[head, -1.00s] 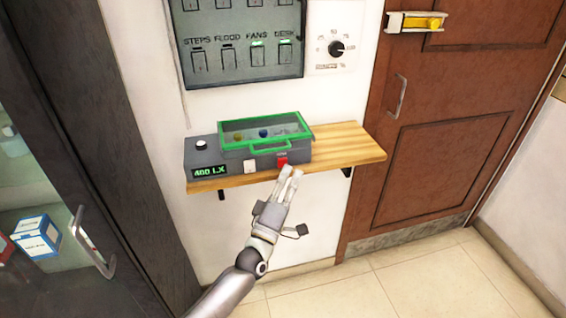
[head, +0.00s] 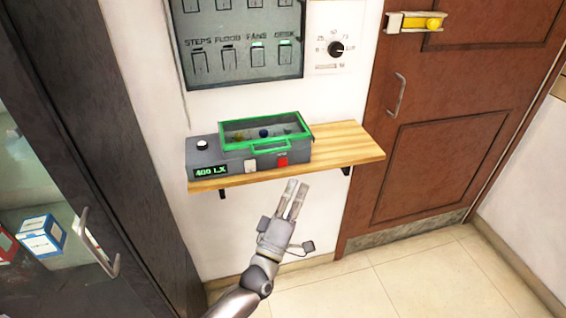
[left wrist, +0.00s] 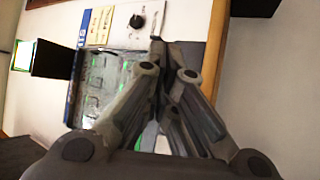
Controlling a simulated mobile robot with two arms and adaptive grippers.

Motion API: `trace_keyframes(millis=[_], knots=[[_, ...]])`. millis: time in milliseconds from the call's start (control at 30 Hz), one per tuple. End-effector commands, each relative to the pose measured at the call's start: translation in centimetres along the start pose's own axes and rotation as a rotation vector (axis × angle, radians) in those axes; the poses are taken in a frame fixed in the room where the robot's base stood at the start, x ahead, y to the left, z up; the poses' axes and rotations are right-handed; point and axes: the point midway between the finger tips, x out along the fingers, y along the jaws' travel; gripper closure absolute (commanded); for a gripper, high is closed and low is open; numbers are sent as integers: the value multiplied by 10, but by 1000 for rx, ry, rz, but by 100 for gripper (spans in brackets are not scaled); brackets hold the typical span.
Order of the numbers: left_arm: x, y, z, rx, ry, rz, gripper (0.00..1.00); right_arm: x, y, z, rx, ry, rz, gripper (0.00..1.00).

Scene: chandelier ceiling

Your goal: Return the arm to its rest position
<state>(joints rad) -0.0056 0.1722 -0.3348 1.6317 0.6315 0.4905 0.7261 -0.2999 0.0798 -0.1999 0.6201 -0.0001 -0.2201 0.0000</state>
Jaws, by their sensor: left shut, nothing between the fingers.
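My left gripper (head: 291,198) is shut and empty in the head view, below the front edge of the wooden shelf (head: 345,145) and apart from it. Its fingers point up toward the grey box (head: 230,168) on the shelf. The box has a green-framed clear lid (head: 298,143), a white switch, a red switch (head: 283,161) and a display reading 400 LX. In the left wrist view my left gripper (left wrist: 158,45) has its fingertips together, with the wall panel behind them. My right gripper is not in view.
A switch panel (head: 240,50) and a dial (head: 335,49) are on the wall above the shelf. A brown door (head: 440,150) with a yellow latch (head: 431,23) stands at right. A dark glass-fronted cabinet (head: 115,130) is at left. The tiled floor (head: 390,280) in front is clear.

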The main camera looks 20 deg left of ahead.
Motion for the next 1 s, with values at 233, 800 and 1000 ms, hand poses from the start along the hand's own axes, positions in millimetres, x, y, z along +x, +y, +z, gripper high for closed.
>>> trace_keyframes(millis=[233,800,1000], knots=[[0,0,0,0,0,0,100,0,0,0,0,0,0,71],[-42,-82,29,177,-125,-188,100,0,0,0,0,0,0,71],[-139,-195,65,430,-368,-457,100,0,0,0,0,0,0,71]])
